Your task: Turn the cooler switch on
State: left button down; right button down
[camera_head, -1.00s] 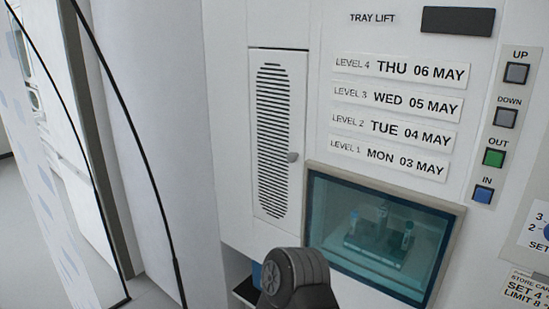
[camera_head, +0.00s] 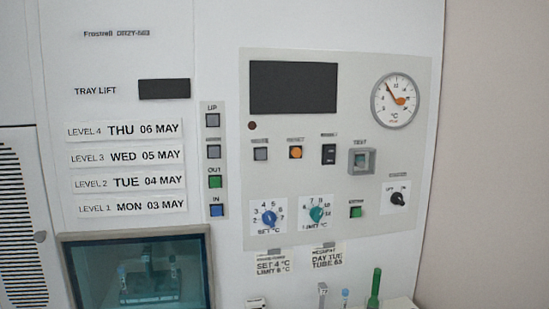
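A control panel (camera_head: 344,115) is on the front of the white cooler. A black rotary switch (camera_head: 398,198) sits at its lower right on a small light plate. The knob's exact position is too small to tell. A black rocker switch (camera_head: 329,154) with an unreadable label sits in the panel's middle row. Neither of my grippers is in view.
The panel also has a dark display (camera_head: 293,88), a gauge (camera_head: 395,101), an orange button (camera_head: 295,152), a blue dial (camera_head: 269,217) and a teal dial (camera_head: 317,215). A glass window (camera_head: 138,272) is lower left. Tubes, including a green one (camera_head: 374,288), stand at the bottom.

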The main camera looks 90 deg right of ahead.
aim_at(396, 198)
jog(key=z, duration=3.2)
jog(key=i+z, duration=0.1)
jog(key=i, duration=0.4)
jog(key=k, duration=0.5)
jog(key=z, duration=1.3)
jog(key=i+l+z, duration=0.15)
jog(key=l+z, duration=0.15)
